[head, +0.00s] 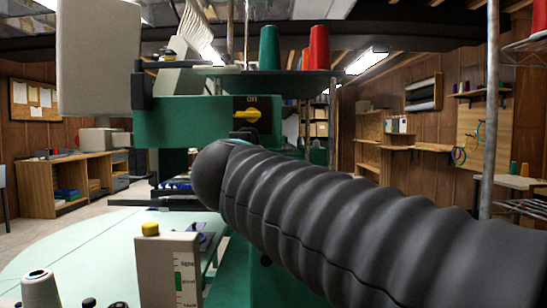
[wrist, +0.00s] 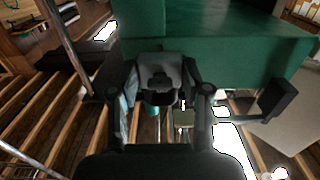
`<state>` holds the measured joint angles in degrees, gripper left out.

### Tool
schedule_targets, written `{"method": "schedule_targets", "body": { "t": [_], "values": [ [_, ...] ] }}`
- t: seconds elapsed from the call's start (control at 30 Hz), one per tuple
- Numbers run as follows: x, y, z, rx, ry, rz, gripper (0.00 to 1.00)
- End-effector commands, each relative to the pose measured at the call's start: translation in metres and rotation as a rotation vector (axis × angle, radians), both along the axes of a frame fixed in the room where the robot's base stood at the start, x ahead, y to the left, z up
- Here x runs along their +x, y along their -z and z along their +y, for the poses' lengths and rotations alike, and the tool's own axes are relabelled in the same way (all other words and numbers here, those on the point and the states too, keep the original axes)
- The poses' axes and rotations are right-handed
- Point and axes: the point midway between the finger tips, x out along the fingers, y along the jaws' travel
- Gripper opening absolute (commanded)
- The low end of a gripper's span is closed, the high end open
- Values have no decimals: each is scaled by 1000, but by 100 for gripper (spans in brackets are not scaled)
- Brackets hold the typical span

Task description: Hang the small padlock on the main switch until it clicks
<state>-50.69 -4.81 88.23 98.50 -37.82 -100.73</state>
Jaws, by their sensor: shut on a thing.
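The main switch (head: 247,115) is a yellow handle on a dark plate marked ON, on the green machine head (head: 180,122). The handle lies about level. In the head view my black ribbed arm passes just below the switch and hides my gripper. In the wrist view my gripper (wrist: 160,88) is shut on a small grey and dark thing between its fingertips, taken as the small padlock (wrist: 160,75). Its shackle cannot be made out. The fingertips are close to the green machine housing (wrist: 220,35); whether anything touches it cannot be told.
Green (head: 269,48) and red (head: 318,48) thread cones stand on a shelf above the switch. A pale box with a yellow button (head: 165,268) and a white spool (head: 38,288) stand at the front left. A metal pole (head: 491,110) rises at the right.

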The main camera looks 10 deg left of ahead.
Motion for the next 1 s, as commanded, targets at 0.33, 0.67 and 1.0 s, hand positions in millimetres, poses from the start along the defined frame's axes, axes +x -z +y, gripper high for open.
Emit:
{"method": "schedule_targets", "body": {
  "t": [0.33,0.67,1.0],
  "values": [
    [28,8,5,-1,4,1,12],
    [55,9,13,-1,1,1,12],
    [80,9,19,0,1,0,12]
  ]
}}
